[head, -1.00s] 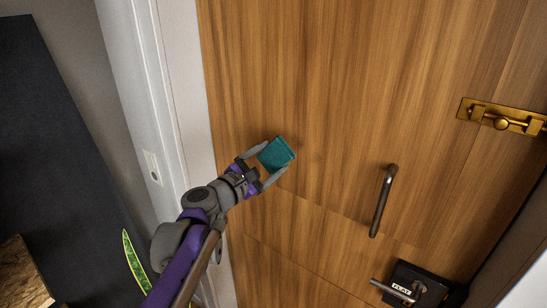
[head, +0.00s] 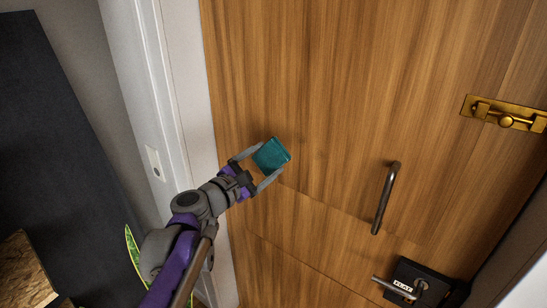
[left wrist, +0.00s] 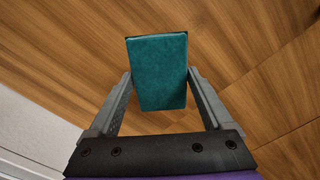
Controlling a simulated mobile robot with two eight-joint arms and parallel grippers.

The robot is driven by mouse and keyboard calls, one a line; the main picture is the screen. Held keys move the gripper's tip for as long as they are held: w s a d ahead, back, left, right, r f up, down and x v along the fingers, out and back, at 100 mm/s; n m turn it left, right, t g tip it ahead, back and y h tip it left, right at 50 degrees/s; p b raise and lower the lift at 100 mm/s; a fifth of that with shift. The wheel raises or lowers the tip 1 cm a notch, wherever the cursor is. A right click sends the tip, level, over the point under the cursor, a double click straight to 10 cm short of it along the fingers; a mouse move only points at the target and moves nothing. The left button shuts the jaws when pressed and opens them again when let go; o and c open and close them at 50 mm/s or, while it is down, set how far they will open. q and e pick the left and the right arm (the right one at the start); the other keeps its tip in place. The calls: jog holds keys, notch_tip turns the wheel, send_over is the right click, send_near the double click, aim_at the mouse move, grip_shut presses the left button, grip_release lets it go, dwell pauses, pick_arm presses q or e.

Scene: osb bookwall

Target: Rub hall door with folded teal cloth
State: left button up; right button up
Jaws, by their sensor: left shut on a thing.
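The folded teal cloth (head: 271,154) is a small flat block held against or very near the wood-grained hall door (head: 330,90), left of the door's middle. I cannot tell for sure whether it touches the door. My left gripper (head: 267,161) is shut on the cloth, with one finger along each side. In the left wrist view the cloth (left wrist: 157,72) sits between the two grey fingers, its broad teal face showing and wood grain behind it. My right gripper does not show.
A dark pull handle (head: 386,198) stands out right of the cloth. A lever on a black lock plate (head: 418,281) is at lower right, a brass bolt (head: 505,115) at upper right. The white door frame (head: 187,100) runs along the left. Door surface above the cloth is clear.

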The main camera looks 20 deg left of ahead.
aim_at(328, 153)
pick_arm(q)
jog(key=shift+w, duration=0.1)
jog(key=shift+x, duration=3.15)
jog(key=shift+x, duration=1.25)
jog(key=shift+d, duration=0.15)
jog(key=shift+s+d, duration=0.4)
jog(key=shift+d, duration=0.35)
jog(key=shift+s+d, duration=0.4)
jog(key=shift+d, duration=0.4)
jog(key=shift+s+d, duration=0.35)
jog(key=shift+d, duration=0.8)
jog(key=shift+s+d, duration=0.35)
jog(key=shift+d, duration=0.75)
jog(key=shift+s+d, duration=0.4)
jog(key=shift+d, duration=0.75)
jog(key=shift+a, duration=0.1)
